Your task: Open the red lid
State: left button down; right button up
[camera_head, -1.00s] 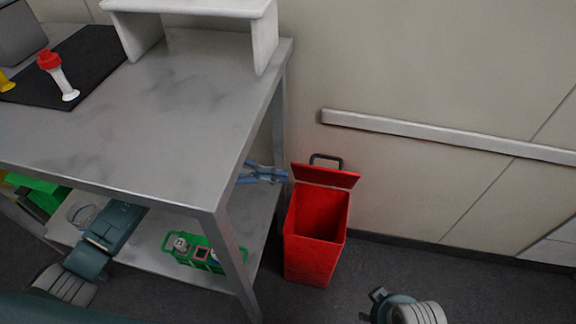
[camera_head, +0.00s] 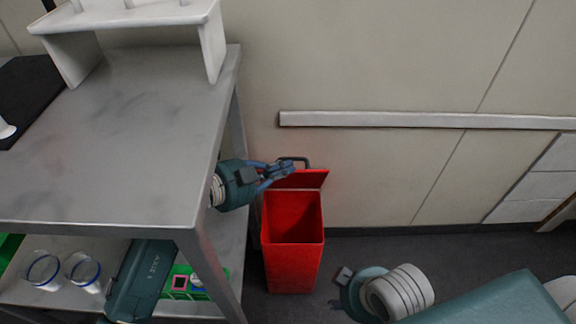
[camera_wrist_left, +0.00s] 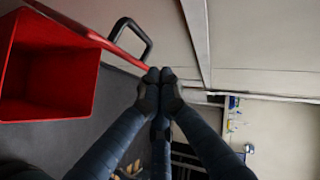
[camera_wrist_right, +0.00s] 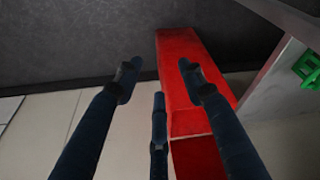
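The red bin (camera_head: 291,255) stands on the floor beside the table, its inside visible from above. Its red lid (camera_head: 312,179) is raised, tilted up on the wall side, with a dark handle (camera_head: 296,159) on it. My left gripper (camera_head: 287,168) overlaps the lid's left part in the head view. In the left wrist view its fingertips (camera_wrist_left: 159,75) are together, with nothing seen between them, near the lid's edge (camera_wrist_left: 110,44) and handle (camera_wrist_left: 139,28); contact is unclear. My right gripper (camera_wrist_right: 159,70) is open and empty, with the bin (camera_wrist_right: 187,85) beyond its fingers.
A metal table (camera_head: 125,150) with a lower shelf is left of the bin, close to my left arm. Glass vessels (camera_head: 85,270) and a green rack (camera_head: 181,294) are on the shelf. A wall rail (camera_head: 420,121) runs behind. The floor right of the bin is mostly clear.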

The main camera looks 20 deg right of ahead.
pick_arm(q)
jog(key=w+d+f+b, duration=0.1)
jog(key=w+d+f, duration=0.1)
jog(key=shift+w+d+f+b, duration=0.1)
jog(key=shift+w+f+b, duration=0.05)
jog(key=shift+w+b, duration=0.2)
jog(key=shift+w+d+f, duration=0.2)
jog(key=shift+w+f, duration=0.05)
jog(key=shift+w, duration=0.45)
pick_arm(e)
jog(key=w, duration=0.1)
jog(key=w+a+t, duration=0.1)
jog(key=w, duration=0.1)
jog(key=w+f+t, duration=0.1)
jog(key=w, duration=0.1)
jog(key=shift+w+a+y, duration=0.2)
jog(key=shift+a+y, duration=0.05)
jog(key=shift+y, duration=0.05)
pick_arm(q)
jog(key=shift+r, duration=0.1)
pick_arm(e)
jog(key=shift+r, duration=0.15)
